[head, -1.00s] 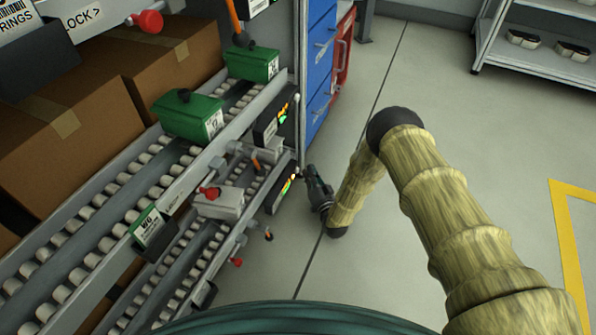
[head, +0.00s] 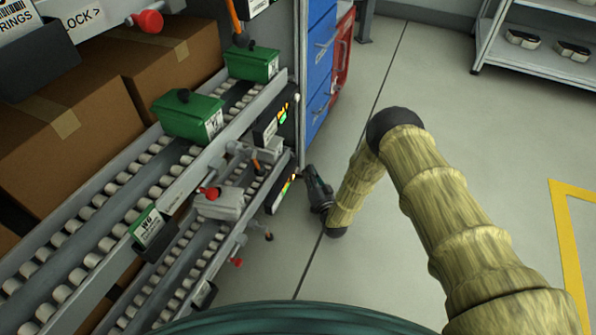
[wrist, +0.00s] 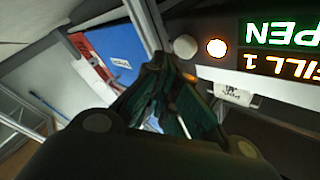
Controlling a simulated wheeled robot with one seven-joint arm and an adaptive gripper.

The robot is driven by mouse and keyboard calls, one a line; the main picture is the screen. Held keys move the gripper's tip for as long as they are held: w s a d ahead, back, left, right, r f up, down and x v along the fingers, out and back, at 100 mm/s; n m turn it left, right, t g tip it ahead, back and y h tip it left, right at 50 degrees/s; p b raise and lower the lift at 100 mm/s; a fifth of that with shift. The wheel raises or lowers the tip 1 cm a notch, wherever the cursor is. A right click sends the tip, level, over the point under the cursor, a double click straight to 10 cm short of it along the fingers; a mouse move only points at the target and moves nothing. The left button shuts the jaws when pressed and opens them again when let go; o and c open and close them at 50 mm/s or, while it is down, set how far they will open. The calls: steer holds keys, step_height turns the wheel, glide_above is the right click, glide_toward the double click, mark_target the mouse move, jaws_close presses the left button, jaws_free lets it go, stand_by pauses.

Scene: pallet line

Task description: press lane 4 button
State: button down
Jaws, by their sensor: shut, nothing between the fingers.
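A dark display panel (head: 279,190) with lit text sits at the end of the lower roller lane in the head view. In the wrist view the panel (wrist: 285,48) shows upside-down "OPEN" in green and "FILL 1" in orange. Beside the text are a glowing orange-white button (wrist: 217,48) and a pale round button (wrist: 185,46). I cannot read a lane number there. My gripper (head: 309,170) is just right of the panel. In the wrist view my gripper (wrist: 168,62) is shut and empty, its tips close to the pale button; contact cannot be told.
Another display panel (head: 272,120) is mounted above. Green bins (head: 190,117) and a grey bin (head: 220,203) sit on the roller lanes. A blue cabinet (head: 320,60) stands behind. The floor (head: 480,150) to the right is open, with a shelf (head: 540,45) at the back.

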steer(key=shift+a, duration=0.15)
steer(key=shift+w+a, duration=0.1)
steer(key=shift+a, duration=0.15)
steer(key=shift+w+a, duration=0.15)
steer(key=shift+a, duration=0.25)
stand_by(1.0)
steer(key=shift+d, duration=0.1)
steer(key=shift+s+d, duration=0.3)
steer(key=shift+d, duration=0.45)
steer(key=shift+d+p, duration=0.15)
steer(key=shift+p, duration=0.15)
steer(key=d, duration=0.1)
steer(key=s+d+p, duration=0.1)
steer(key=d, duration=0.2)
steer(key=shift+s+d, duration=0.2)
steer(key=shift+s, duration=0.05)
stand_by(0.7)
